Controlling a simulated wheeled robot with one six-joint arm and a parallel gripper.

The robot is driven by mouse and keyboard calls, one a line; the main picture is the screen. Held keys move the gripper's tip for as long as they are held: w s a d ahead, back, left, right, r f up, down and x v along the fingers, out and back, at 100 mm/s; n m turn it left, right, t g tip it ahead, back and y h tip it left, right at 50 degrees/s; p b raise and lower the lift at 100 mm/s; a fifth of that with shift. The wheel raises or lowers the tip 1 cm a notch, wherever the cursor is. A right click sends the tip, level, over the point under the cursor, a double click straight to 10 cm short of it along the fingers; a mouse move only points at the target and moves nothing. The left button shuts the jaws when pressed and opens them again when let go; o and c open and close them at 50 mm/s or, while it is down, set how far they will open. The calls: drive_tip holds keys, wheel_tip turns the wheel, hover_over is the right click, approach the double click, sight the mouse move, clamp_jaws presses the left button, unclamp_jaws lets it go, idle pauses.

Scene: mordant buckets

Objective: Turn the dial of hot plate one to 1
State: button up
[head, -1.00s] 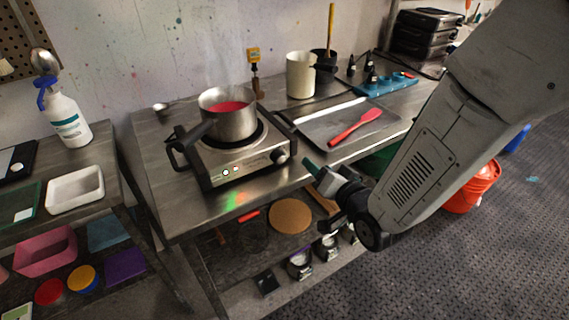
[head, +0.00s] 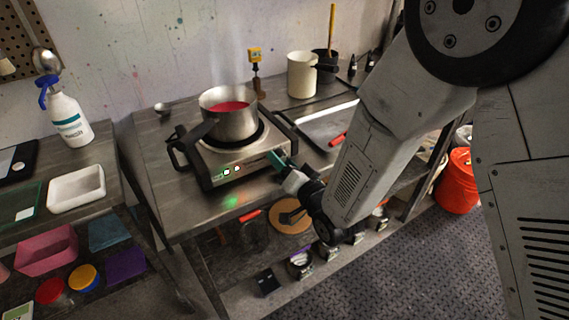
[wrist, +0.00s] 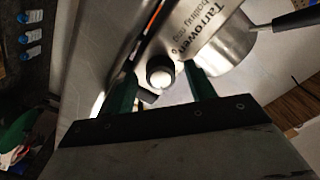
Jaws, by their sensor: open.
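The hot plate (head: 222,174) is a steel unit with black side handles on the bench, with lit green and white lights on its front. A steel pot (head: 232,122) with red liquid sits on it. In the wrist view the dial (wrist: 160,72) is a black knob with a pale face. My gripper (head: 277,160) is at the front right of the hot plate and hides the dial in the head view. In the wrist view my gripper (wrist: 160,88) is open, with its two green fingers on either side of the dial. I cannot tell whether they touch it.
A tray (head: 318,128) with a red spatula (head: 338,139) lies right of the hot plate, partly behind my arm. A cream jug (head: 301,75) stands behind. A spray bottle (head: 68,118) and white tray (head: 76,188) are on the left table.

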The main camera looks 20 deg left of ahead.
drive_tip(key=c, duration=1)
drive_tip(key=shift+n, duration=0.3)
drive_tip(key=n, duration=0.4)
drive_tip(key=shift+n, duration=0.3)
drive_tip(key=n, duration=0.5)
drive_tip(key=shift+w, duration=0.1)
drive_tip(key=n, duration=0.5)
drive_tip(key=shift+d+n, duration=0.1)
drive_tip(key=shift+n, duration=0.3)
drive_tip(key=n, duration=0.5)
drive_tip(key=shift+n, duration=0.3)
